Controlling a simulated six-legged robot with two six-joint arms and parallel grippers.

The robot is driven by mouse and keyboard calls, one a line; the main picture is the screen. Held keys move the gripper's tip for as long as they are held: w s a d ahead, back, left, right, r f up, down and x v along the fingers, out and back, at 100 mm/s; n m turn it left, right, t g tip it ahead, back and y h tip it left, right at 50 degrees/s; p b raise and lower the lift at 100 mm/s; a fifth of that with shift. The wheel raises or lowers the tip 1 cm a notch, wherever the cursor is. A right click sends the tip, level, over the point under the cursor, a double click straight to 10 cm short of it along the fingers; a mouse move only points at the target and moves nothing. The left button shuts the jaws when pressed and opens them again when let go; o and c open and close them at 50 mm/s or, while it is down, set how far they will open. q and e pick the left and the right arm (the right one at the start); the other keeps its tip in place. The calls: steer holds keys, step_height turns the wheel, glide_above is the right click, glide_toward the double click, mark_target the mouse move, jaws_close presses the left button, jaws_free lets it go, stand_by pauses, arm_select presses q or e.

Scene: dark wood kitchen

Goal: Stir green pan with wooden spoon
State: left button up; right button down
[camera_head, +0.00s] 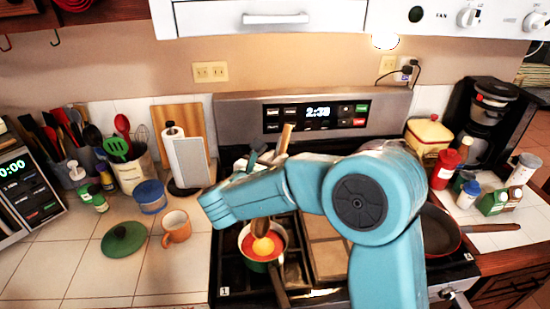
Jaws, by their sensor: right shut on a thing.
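The green pan (246,266) sits on the front left burner of the stove, its dark handle toward me. Red-orange food fills it. The wooden spoon (263,246) has its bowl end in the pan, at the food. Its handle top (287,134) sticks up, tilted, behind my blue right arm. My right gripper (265,160) is shut on the spoon handle above the pan; my arm hides much of the grip and the middle of the handle. My left gripper is not in view.
A green lid (124,240) and an orange mug (176,227) stand on the counter left of the stove. A dark skillet (440,232) is at the stove's right. Utensil holders, a paper towel roll (190,163) and a coffee maker (487,118) stand farther back.

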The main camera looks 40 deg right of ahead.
steer(key=shift+s+d+f+b, duration=0.15)
steer(key=shift+f+b, duration=0.15)
steer(key=shift+f, duration=0.4)
steer(key=shift+s+f+b, duration=0.1)
steer(key=shift+f+b, duration=0.2)
step_height(320, 180, down, 4)
steer(key=b, duration=0.3)
steer(key=shift+r, duration=0.2)
steer(key=shift+f+b, duration=0.5)
steer(key=shift+f, duration=0.55)
steer(key=shift+r, duration=0.1)
steer(key=shift+b, duration=0.3)
